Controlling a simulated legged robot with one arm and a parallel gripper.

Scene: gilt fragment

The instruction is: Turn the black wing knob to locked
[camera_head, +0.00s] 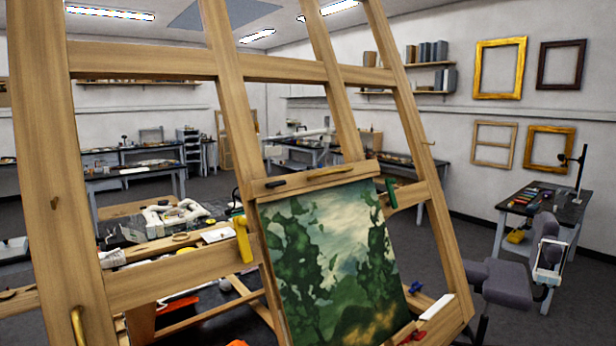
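A large wooden easel (235,110) fills the front of the view and holds a green landscape painting (325,265). I cannot make out a black wing knob for certain. A small black piece (275,183) sits at the left on the crossbar above the painting; its shape is too small to tell. My gripper is not in view.
A yellow clamp (243,240) and a green clamp (391,192) sit beside the painting. A brass handle (77,325) is on the left post. A cluttered bench stands behind at left. A grey chair (500,280) and a dark table (545,207) stand at right.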

